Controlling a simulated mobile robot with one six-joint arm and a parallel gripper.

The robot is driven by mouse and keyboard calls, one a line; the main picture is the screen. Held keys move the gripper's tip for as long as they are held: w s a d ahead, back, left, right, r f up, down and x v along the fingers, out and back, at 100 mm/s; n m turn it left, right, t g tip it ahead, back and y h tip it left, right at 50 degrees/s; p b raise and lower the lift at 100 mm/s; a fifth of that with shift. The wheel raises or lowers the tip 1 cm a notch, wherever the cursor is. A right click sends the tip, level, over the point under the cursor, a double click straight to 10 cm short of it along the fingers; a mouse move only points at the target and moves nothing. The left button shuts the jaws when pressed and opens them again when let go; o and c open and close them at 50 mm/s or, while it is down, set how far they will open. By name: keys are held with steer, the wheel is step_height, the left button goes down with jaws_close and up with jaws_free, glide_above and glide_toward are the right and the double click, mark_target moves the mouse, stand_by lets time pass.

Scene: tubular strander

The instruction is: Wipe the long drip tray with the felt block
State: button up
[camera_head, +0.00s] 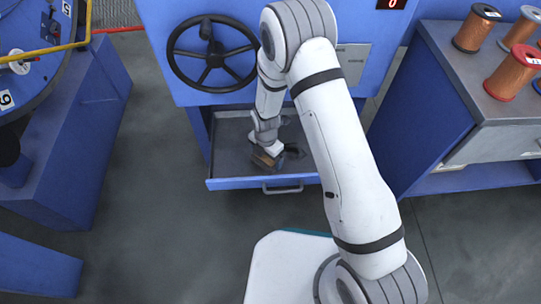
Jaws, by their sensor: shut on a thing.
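An open drawer (230,172) with a grey floor and a blue front juts out under the blue machine panel. My gripper (266,157) reaches down into it and is shut on a small brown block, which I take to be the felt block (262,162). The arm and gripper hide part of the block, and I cannot tell whether it touches the drawer floor. A dark item (294,151) lies just right of the gripper, too small to name. I cannot pick out the long drip tray for sure.
A black handwheel (212,53) sits on the panel above the drawer. A bench (462,70) with copper wire spools (511,72) stands at right. A blue machine with a numbered wheel (30,60) and yellow rail (45,50) is at left.

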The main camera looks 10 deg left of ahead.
mark_target(288, 155)
steer(key=shift+s+a+f, duration=0.1)
steer(key=shift+s+a, duration=0.15)
steer(key=shift+a, duration=0.6)
steer(key=shift+w+a, duration=0.25)
steer(key=shift+w, duration=0.75)
steer(key=shift+w+d+r, duration=0.1)
steer(key=shift+w+d, duration=0.1)
steer(key=shift+d, duration=0.6)
steer(key=shift+w+d+r, duration=0.1)
steer(key=shift+w+d, duration=0.1)
steer(key=shift+d, duration=0.55)
steer(key=shift+w+d+f+p, duration=0.1)
steer(key=shift+w+d, duration=0.25)
steer(key=shift+d, duration=1.2)
steer(key=shift+w+d+p, duration=0.1)
steer(key=shift+w+d, duration=0.25)
steer(key=shift+d, duration=1.25)
steer(key=shift+w+d+f+p, duration=0.1)
steer(key=shift+w+d, duration=0.25)
steer(key=shift+d, duration=1.2)
steer(key=shift+a, duration=0.15)
